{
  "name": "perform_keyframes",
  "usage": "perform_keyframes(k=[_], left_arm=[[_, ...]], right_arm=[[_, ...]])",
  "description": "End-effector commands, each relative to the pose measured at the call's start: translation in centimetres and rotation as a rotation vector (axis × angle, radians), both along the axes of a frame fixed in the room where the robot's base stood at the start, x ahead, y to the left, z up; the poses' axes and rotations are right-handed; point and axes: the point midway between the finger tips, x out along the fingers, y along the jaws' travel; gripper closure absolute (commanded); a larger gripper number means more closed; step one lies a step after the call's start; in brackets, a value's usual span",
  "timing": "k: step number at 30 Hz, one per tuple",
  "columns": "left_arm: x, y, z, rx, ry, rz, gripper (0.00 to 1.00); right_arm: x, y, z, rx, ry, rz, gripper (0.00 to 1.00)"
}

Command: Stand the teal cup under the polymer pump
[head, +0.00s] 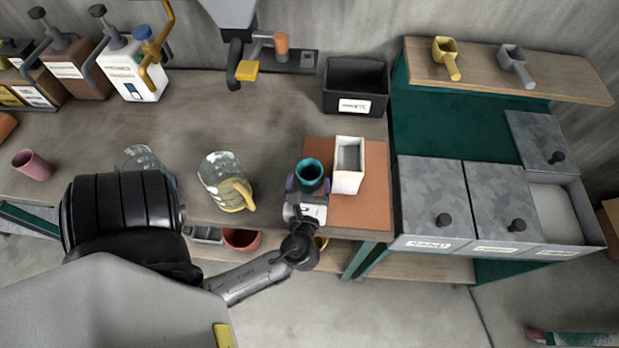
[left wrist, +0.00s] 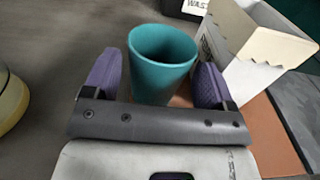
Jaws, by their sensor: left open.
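The teal cup (head: 310,173) stands upright near the left edge of the orange-brown mat, its open mouth up. In the left wrist view the cup (left wrist: 160,72) sits between the two purple fingers. My left gripper (head: 307,187) is open around the cup, one finger on each side; the left wrist view shows gaps beside it. The cup's base is hidden by the gripper. Several pump dispensers stand at the back left: a white one (head: 131,68), a brown one (head: 76,72) and others. Their labels are too small to read, so I cannot tell which is the polymer pump.
A white open box (head: 347,180) stands on the mat (head: 367,211) close right of the cup. Glass jugs (head: 221,172) stand left of the gripper, and a pink cup (head: 33,164) farther left. A black bin (head: 355,90) is behind. The bench between jugs and pumps is clear.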

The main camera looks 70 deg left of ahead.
Motion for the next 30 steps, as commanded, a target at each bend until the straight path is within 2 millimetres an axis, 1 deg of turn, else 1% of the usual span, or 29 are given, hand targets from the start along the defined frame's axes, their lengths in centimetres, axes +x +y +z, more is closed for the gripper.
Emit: perform_keyframes(k=[3, 6, 10, 16, 17, 27, 28, 29, 30], left_arm=[[0.8, 1.4, 0.0, 0.002, -0.001, -0.001, 0.22], [1.2, 2.1, 0.0, -0.001, -0.002, -0.001, 0.22], [1.4, 2.4, 0.0, -0.001, 0.0, -0.001, 0.22], [1.4, 2.5, 0.0, -0.002, 0.0, -0.001, 0.22], [1.4, 2.5, 0.0, -0.002, 0.0, -0.001, 0.23], [1.4, 2.4, 0.0, -0.003, -0.001, -0.001, 0.56], [1.4, 2.4, 0.0, -0.003, -0.001, -0.001, 0.56], [1.4, 2.4, 0.0, -0.003, -0.001, -0.001, 0.6], [1.4, 2.4, 0.0, -0.003, -0.001, -0.001, 0.6]], right_arm=[[0.0, 0.0, -0.1, 0.001, 0.0, -0.001, 0.57], [0.0, 0.1, -0.1, 0.003, 0.0, -0.002, 0.57], [0.0, 0.2, -0.1, 0.007, 0.0, -0.004, 0.57], [0.0, 0.3, -0.1, 0.011, 0.001, -0.007, 0.57], [0.0, 0.3, -0.1, 0.011, 0.001, -0.007, 0.57], [0.0, 0.3, -0.2, 0.012, 0.001, -0.008, 0.57], [0.0, 0.3, -0.1, 0.011, 0.001, -0.008, 0.57], [0.0, 0.3, -0.2, 0.011, 0.001, -0.008, 0.57], [0.0, 0.3, -0.2, 0.011, 0.001, -0.007, 0.57]])
